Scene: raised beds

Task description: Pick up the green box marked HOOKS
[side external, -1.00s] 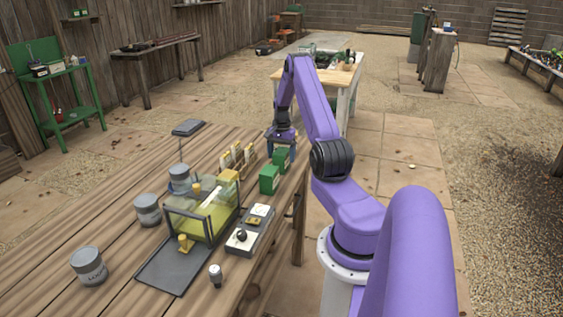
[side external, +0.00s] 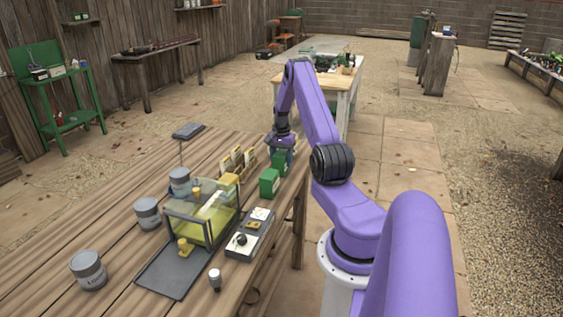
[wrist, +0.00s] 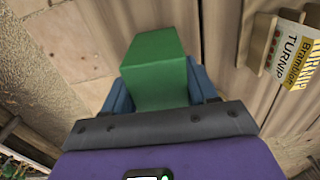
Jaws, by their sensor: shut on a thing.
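My gripper (wrist: 162,88) is shut on a green box (wrist: 157,62), which sits between its two blue fingers in the wrist view. No lettering shows on the face turned to the wrist camera, so I cannot read HOOKS on it. In the side external view my gripper (side external: 283,150) is low at the right edge of the wooden table. Green boxes stand in a row there, with the nearest green box (side external: 269,183) clear of the gripper and another green box (side external: 279,163) close below it. The fingertips are partly hidden, and whether the held box touches the table is unclear.
Seed packets (side external: 238,158) stand left of the gripper; a TURNIP packet (wrist: 292,50) shows in the wrist view. A clear-sided case (side external: 202,215), a grey panel with a knob (side external: 248,236) and grey tins (side external: 88,268) occupy the nearer table (side external: 110,228).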

